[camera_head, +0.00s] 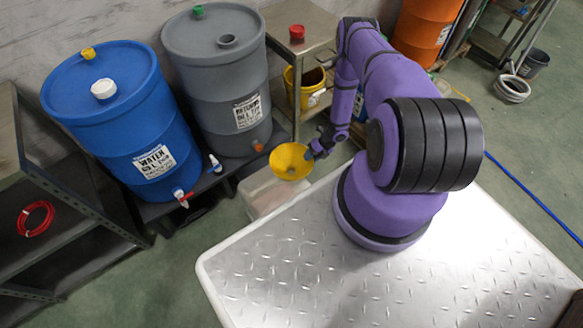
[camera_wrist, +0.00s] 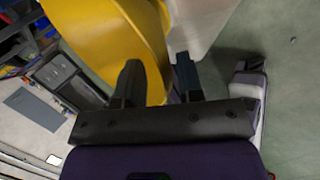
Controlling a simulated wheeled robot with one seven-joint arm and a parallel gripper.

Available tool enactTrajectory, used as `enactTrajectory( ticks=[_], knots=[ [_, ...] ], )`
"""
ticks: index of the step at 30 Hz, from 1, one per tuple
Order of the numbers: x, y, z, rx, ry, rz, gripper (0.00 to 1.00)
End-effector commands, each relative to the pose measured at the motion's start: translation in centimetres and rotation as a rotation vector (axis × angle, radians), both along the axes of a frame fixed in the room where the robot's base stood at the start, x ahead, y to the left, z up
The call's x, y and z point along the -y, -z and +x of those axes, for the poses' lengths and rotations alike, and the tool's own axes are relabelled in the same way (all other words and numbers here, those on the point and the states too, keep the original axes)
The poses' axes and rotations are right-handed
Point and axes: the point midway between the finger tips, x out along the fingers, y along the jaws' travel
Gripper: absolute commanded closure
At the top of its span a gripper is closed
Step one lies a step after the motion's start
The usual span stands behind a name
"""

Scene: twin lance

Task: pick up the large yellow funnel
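The large yellow funnel (camera_head: 291,160) is a wide yellow cone with its mouth facing up and a dark hole low in its middle. In the head view it shows over a pale translucent bin; I cannot tell whether it rests on anything. My gripper (camera_head: 312,152) is at its right rim. In the wrist view the funnel (camera_wrist: 105,40) fills the upper left. My gripper (camera_wrist: 158,75) has its fingers apart there. The left finger overlaps the yellow wall and the right finger is just beyond its edge. I see no clear grip.
The pale bin (camera_head: 262,192) stands below the funnel. A blue barrel (camera_head: 115,120) and a grey barrel (camera_head: 222,80) with taps stand to the left. A yellow bucket (camera_head: 309,90) and a metal stand (camera_head: 325,28) are behind. Open floor (camera_head: 520,130) lies to the right.

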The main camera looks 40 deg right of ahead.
Motion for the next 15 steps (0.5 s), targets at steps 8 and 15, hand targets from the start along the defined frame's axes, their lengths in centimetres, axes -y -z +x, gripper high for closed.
enactTrajectory(
  ticks=[8, 15],
  knots=[
    [-1.7, 2.7, 0.7, 0.000, 0.000, 0.000, 0.66],
    [-1.8, 2.9, 0.7, -0.001, 0.001, 0.000, 0.66]
  ],
)
